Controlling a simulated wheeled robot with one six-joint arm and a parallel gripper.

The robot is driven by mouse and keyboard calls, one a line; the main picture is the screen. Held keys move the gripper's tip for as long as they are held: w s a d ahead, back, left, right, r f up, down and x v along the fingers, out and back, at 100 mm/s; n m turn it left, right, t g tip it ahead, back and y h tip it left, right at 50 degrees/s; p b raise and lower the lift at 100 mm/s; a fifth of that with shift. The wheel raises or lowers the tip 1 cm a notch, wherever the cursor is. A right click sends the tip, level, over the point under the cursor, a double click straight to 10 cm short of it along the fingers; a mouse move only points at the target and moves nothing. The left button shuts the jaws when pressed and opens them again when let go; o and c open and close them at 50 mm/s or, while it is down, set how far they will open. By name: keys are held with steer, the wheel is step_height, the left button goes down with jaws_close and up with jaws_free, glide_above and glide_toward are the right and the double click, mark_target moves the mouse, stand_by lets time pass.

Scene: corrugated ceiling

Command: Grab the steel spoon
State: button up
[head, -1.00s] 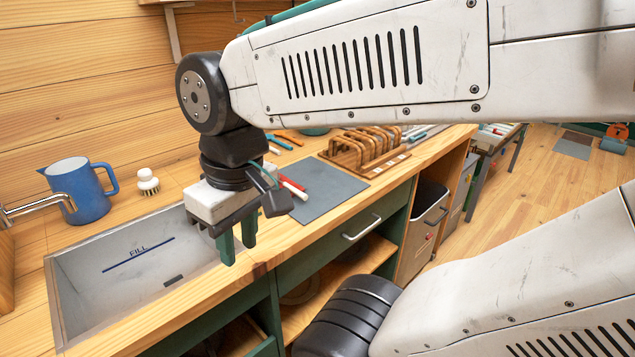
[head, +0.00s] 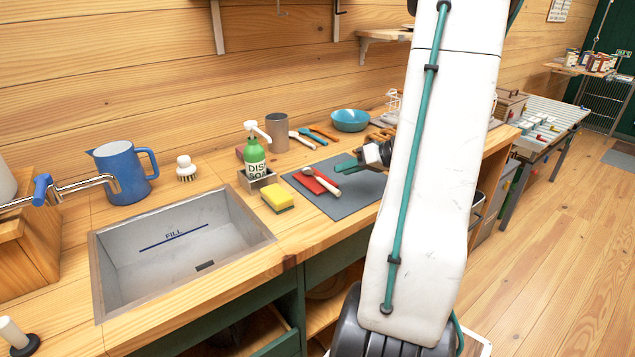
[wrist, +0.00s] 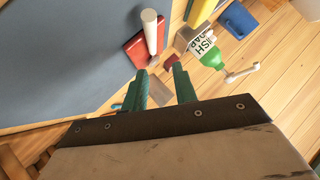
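A spoon-shaped utensil (head: 327,186) with a greyish bowl and a pale handle lies across a red folded cloth or block (head: 310,184) on the grey mat (head: 350,203). I take it for the steel spoon. Its pale handle (wrist: 149,28) and the red piece (wrist: 134,47) also show in the wrist view, above and left of my fingers.
A green dish soap bottle (head: 254,158) and a yellow sponge (head: 277,198) stand left of the mat. A grey cup (head: 277,132), several tools and a blue bowl (head: 350,120) are behind. The sink (head: 180,250) is at left, with a blue jug (head: 122,172) behind it.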

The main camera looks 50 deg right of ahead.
mark_target(320, 180)
steer(key=shift+d+f, duration=0.35)
steer(key=shift+d, duration=0.1)
steer(key=x, duration=0.7)
steer(key=shift+a+f, duration=0.1)
